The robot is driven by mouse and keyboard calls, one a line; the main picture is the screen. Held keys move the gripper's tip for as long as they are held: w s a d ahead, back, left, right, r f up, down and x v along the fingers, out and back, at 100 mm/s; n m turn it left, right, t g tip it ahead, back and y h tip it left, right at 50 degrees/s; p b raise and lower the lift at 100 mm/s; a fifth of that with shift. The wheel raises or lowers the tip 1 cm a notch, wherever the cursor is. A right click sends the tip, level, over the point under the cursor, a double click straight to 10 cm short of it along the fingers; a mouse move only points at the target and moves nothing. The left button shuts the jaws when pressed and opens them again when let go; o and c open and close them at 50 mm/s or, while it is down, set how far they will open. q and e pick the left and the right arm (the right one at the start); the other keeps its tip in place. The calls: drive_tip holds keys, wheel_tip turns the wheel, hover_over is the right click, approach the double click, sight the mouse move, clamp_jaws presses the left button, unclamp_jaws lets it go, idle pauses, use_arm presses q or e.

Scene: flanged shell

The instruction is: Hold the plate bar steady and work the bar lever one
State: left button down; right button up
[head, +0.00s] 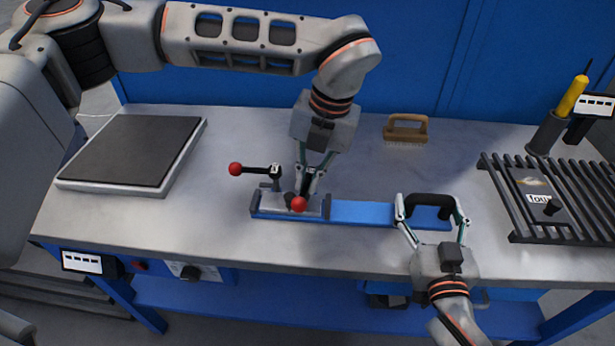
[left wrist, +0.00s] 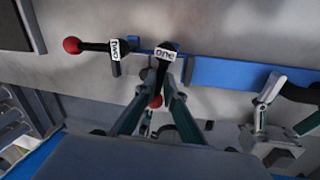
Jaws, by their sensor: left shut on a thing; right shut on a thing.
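The plate bar (head: 362,213) is a long blue bar lying flat on the grey bench, with a black arched handle (head: 431,200) at its right end. My right gripper (head: 432,212) is shut on this handle, one finger at each end. Lever one (left wrist: 165,57), labelled "one", stands at the bar's left part; its red knob (head: 299,204) points toward the bench front. My left gripper (head: 308,184) is shut on lever one from above, and its fingers (left wrist: 162,88) partly hide it. Lever two (head: 262,170), labelled "two" in the left wrist view (left wrist: 117,52), points left with a red knob (head: 235,169).
A dark-topped pad (head: 130,150) lies at the left. A brush (head: 405,130) sits behind the bar. A slatted rack (head: 520,222) with a labelled plate and a dark holder (head: 547,134) with a yellow tool stand at the right. Bench around the bar is mostly clear.

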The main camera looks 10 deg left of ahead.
use_arm(q)
drive_tip(key=c, duration=2.1)
unclamp_jaws()
drive_tip(key=shift+c, duration=0.2)
drive_tip(key=shift+r, duration=0.1)
wheel_tip(320, 180, up, 12)
drive_tip(key=d, duration=0.2)
drive_tip(key=shift+d+f, duration=0.2)
use_arm(e)
drive_tip(key=o, duration=2)
drive_tip(key=shift+o, duration=0.2)
